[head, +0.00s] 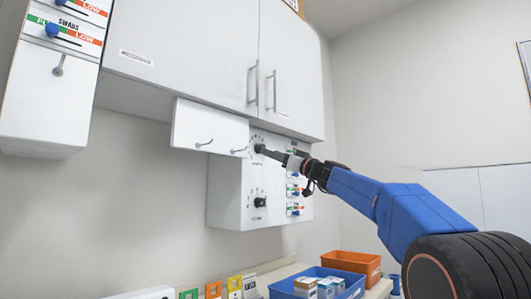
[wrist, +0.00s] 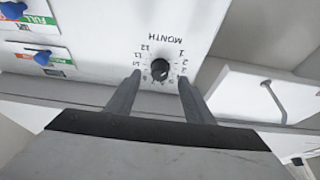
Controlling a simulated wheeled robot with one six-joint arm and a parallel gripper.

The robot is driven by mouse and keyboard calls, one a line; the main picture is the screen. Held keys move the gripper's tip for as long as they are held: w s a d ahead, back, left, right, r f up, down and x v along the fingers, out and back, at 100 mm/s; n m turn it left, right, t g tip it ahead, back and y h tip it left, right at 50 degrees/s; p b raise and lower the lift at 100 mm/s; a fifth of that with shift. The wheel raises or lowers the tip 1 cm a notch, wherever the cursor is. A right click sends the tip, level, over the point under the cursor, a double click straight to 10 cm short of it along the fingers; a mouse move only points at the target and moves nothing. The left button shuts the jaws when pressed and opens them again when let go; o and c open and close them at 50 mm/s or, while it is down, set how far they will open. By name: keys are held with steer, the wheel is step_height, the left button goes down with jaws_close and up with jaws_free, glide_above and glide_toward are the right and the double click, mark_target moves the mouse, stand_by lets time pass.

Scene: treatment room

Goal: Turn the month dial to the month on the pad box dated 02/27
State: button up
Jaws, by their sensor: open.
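The month dial is a black round knob (wrist: 160,70) on a white panel, with "MONTH" and numbers around it, upside down in the wrist view. Its pointer direction is too small to read. My gripper (wrist: 159,79) is open, with one finger on each side of the knob; I cannot tell whether they touch it. In the head view my gripper (head: 262,150) reaches the upper part of the panel and partly hides the dial. Small boxes (head: 306,285) stand in a blue bin (head: 283,293); no 02/27 date is readable on them.
A second black dial (head: 259,202) sits lower on the panel (head: 228,192). Blue sliders (head: 295,190) line its right side. An orange bin (head: 352,265) stands behind the blue one.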

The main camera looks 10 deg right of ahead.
steer(key=shift+x, duration=2.35)
steer(key=shift+c, duration=0.3)
steer(key=c, duration=1)
